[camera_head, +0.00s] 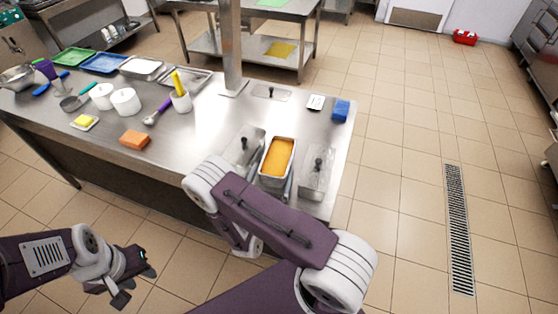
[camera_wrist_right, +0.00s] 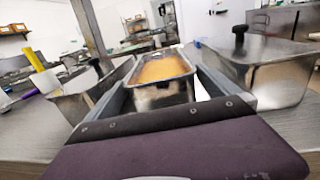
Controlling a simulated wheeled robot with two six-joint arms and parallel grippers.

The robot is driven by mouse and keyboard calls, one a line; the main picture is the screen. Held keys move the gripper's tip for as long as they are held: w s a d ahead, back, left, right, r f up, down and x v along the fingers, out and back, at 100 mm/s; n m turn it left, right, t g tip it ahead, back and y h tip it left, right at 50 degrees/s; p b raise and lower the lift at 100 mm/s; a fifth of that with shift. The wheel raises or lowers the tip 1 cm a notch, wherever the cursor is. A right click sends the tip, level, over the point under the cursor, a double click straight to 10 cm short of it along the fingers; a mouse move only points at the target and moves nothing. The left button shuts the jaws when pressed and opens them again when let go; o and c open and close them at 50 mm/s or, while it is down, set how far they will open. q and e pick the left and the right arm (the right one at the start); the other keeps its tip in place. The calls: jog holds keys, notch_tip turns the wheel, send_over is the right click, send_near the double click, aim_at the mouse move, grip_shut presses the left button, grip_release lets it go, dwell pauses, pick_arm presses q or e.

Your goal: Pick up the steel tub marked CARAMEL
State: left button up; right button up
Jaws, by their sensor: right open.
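A steel tub filled with orange-yellow contents (camera_head: 279,157) stands uncovered near the right end of the steel table. It also shows in the right wrist view (camera_wrist_right: 163,96). No CARAMEL mark is legible on it. My right gripper (camera_wrist_right: 165,78) is open, with one grey finger along each side of this tub. I cannot tell whether the fingers touch it. In the head view my right arm hides most of that gripper. My left gripper (camera_head: 137,284) looks open and empty, low in front of the table over the floor.
Lidded steel tubs with black knobs stand close on both sides, left (camera_head: 243,150) and right (camera_head: 317,180). A post (camera_head: 231,45) rises behind them. A blue block (camera_head: 341,110) and a small card (camera_head: 316,102) lie at the back right. An orange sponge (camera_head: 135,138) lies left.

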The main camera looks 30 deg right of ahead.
aim_at(276, 173)
jog(key=x, duration=0.1)
jog(key=p+x, duration=0.1)
jog(key=x, duration=0.1)
jog(key=shift+w+d+r, duration=0.1)
jog(key=shift+d+r, duration=0.15)
jog(key=shift+w+d+f, duration=0.25)
jog(key=shift+w+d, duration=0.1)
jog(key=shift+w, duration=0.05)
jog(key=shift+s+a+r, duration=0.1)
jog(key=shift+a, duration=0.05)
jog(key=c, duration=1.9)
jog(key=shift+r, duration=0.15)
